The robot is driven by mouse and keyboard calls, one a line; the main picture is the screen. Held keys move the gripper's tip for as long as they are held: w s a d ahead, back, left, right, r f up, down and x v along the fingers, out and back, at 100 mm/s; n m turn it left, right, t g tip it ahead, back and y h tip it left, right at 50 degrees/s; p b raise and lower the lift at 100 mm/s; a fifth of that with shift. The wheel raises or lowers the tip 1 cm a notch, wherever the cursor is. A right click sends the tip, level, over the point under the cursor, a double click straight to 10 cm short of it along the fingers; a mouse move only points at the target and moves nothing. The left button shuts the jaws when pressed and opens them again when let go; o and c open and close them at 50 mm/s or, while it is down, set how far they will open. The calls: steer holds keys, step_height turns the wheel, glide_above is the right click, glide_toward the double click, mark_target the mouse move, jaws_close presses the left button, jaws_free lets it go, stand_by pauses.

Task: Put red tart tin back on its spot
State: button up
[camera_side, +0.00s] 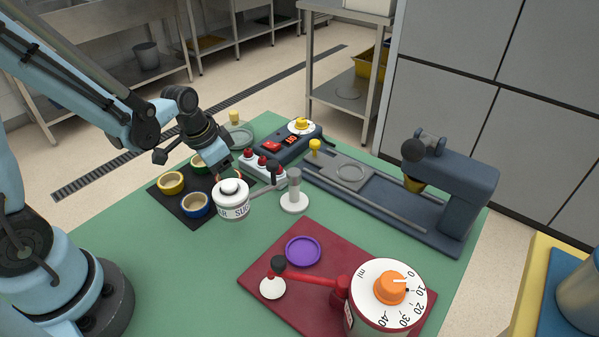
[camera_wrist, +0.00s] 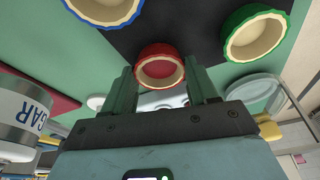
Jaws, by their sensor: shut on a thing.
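The red tart tin (camera_wrist: 160,66) is between the two fingers of my gripper (camera_wrist: 161,72) in the wrist view, and the gripper is shut on it. In that view the tin overlaps the edge of the black mat (camera_wrist: 193,28); I cannot tell whether it touches the mat. In the side view my gripper (camera_side: 222,163) is over the right side of the mat (camera_side: 171,206), behind the sugar pot, which hides most of the red tin. A yellow tin (camera_side: 171,182), a blue tin (camera_side: 196,204) and a green tin (camera_side: 198,160) stand on the mat.
The white sugar pot (camera_side: 232,206) with its lever stands close beside my gripper. A switch box (camera_side: 262,168) and a dark press (camera_side: 455,195) are to the right. A purple tin (camera_side: 303,250) lies on a red board (camera_side: 330,258) in front. Green table is clear at front left.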

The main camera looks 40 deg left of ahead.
steer(key=shift+f, duration=0.15)
steer(key=o, duration=1.2)
steer(key=shift+c, duration=0.2)
steer(key=d+v, duration=0.1)
steer(key=v, duration=1.1)
steer(key=shift+s+d+r+n+t+y, duration=0.2)
steer(key=shift+s+d+r+n+t, duration=0.1)
steer(key=shift+s+d+n+t, duration=0.6)
steer(key=shift+s+d+r+n+t+y, duration=0.35)
steer(key=shift+d+n+t, duration=0.35)
steer(key=shift+t, duration=0.5)
steer(key=shift+d+f, duration=0.1)
